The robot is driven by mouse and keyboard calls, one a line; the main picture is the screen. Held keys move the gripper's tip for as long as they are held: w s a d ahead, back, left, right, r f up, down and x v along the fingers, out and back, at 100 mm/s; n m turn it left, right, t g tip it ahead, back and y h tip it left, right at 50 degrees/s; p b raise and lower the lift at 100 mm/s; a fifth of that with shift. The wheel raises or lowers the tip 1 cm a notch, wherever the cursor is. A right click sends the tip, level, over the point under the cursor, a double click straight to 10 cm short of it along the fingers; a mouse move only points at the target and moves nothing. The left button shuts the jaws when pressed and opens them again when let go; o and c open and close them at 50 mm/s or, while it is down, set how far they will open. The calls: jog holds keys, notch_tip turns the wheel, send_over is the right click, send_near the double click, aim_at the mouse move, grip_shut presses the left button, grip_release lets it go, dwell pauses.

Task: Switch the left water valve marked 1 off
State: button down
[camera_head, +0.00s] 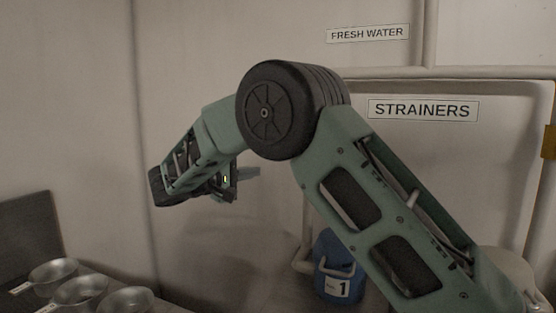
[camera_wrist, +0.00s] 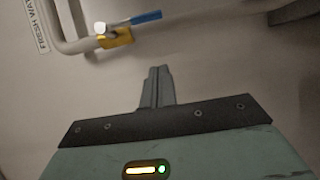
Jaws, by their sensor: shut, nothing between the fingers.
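In the wrist view a water valve with a brass-yellow body (camera_wrist: 115,38) and a blue lever handle (camera_wrist: 146,17) sits on a pale pipe near the top. The lever points right and slightly up in the picture, roughly along the pipe run. No number shows on this valve, so I cannot tell whether it is valve 1. My gripper (camera_wrist: 159,72) is shut and empty, below the valve in that picture and apart from it. In the head view my gripper (camera_head: 250,172) is in front of the wall at mid-left; no blue lever shows there.
A blue strainer canister (camera_head: 336,262) marked 1 stands low, partly behind my arm. Signs read FRESH WATER (camera_head: 368,33) and STRAINERS (camera_head: 423,109). Pale pipes (camera_head: 450,73) run along the wall. Several metal pans (camera_head: 80,292) lie at the lower left. A brass-coloured part (camera_head: 549,142) shows at the right edge.

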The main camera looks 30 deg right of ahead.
jog(key=shift+w+r+h, duration=0.3)
jog(key=shift+w+r, duration=0.15)
jog(key=shift+w, duration=0.1)
jog(key=s+d+p, duration=0.1)
jog(key=d+p, duration=0.3)
jog(key=d, duration=0.7)
jog(key=shift+s+d+p, duration=0.2)
jog(key=shift+d+p, duration=0.15)
